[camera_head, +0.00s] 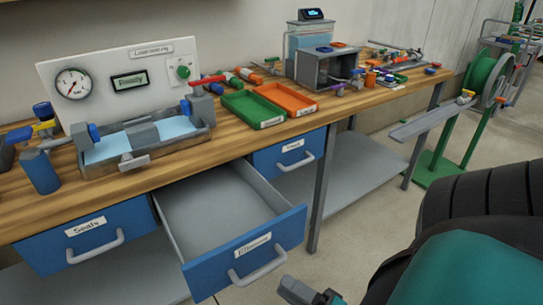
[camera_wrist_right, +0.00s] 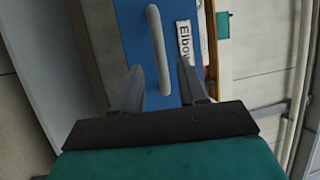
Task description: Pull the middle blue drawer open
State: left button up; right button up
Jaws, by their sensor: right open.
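The middle blue drawer (camera_head: 213,272), labelled "Elbows", stands well out from under the bench, with its bare grey inside showing. Its pale bar handle (camera_head: 258,268) is on the front face. My right gripper (camera_head: 308,292) is at the bottom edge of the head view, just right of and below the handle. In the right wrist view the fingers of my right gripper (camera_wrist_right: 160,72) are spread, and the lower part of the handle (camera_wrist_right: 157,45) appears between them. I cannot tell whether they touch it. My left gripper is not in view.
The wooden bench top (camera_head: 185,165) carries a green tray (camera_head: 252,108), an orange tray (camera_head: 286,98) and a gauge panel (camera_head: 125,75). A bench leg (camera_head: 322,190) stands right of the open drawer.

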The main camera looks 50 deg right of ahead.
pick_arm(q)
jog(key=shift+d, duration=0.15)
pick_arm(e)
jog(key=v, duration=0.6)
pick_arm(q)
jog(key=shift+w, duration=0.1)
pick_arm(e)
jog(key=shift+w, duration=0.1)
pick_arm(q)
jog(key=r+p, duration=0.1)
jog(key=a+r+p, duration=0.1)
jog(key=p, duration=0.1)
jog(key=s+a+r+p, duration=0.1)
jog(key=p, duration=0.1)
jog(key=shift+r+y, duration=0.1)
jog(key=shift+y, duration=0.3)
pick_arm(e)
jog(key=w+a+r+n+g+h, duration=0.1)
jog(key=w+a+r+n+g, duration=0.1)
jog(key=w+a+n+g, duration=0.7)
jog(key=w+a+n, duration=0.2)
jog(key=a+n, duration=0.2)
jog(key=n, duration=0.4)
jog(key=shift+w+a+n, duration=0.2)
jog(key=shift+w+n, duration=0.05)
jog(key=shift+n, duration=0.15)
